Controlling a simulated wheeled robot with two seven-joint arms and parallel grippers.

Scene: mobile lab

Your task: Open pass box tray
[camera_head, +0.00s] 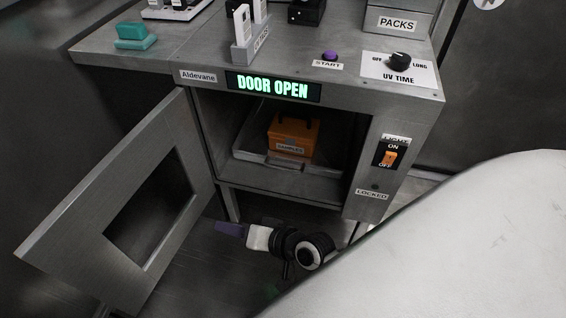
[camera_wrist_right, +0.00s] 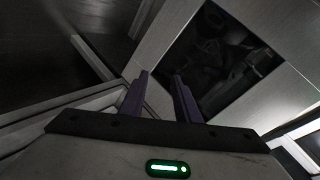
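The pass box (camera_head: 375,110) has its door (camera_head: 165,150) swung wide open to the left, and its display (camera_head: 273,87) reads "DOOR OPEN". Inside, a grey tray (camera_head: 250,156) lies on the chamber floor, and an orange "SAMPLES" case (camera_head: 291,136) stands on it. My right gripper (camera_head: 230,229) is in front of and below the opening, pointing left toward the door, apart from the tray. In the right wrist view its two purple fingers (camera_wrist_right: 160,88) stand apart with nothing between them. The windowed door panel (camera_wrist_right: 225,60) shows beyond them. My left gripper is out of view.
The box top holds a teal object (camera_head: 134,36), a white holder (camera_head: 246,45), a purple START button (camera_head: 330,56) and a UV TIME dial (camera_head: 400,62). An orange light switch (camera_head: 389,157) is on the right front. A large white surface covers the lower right.

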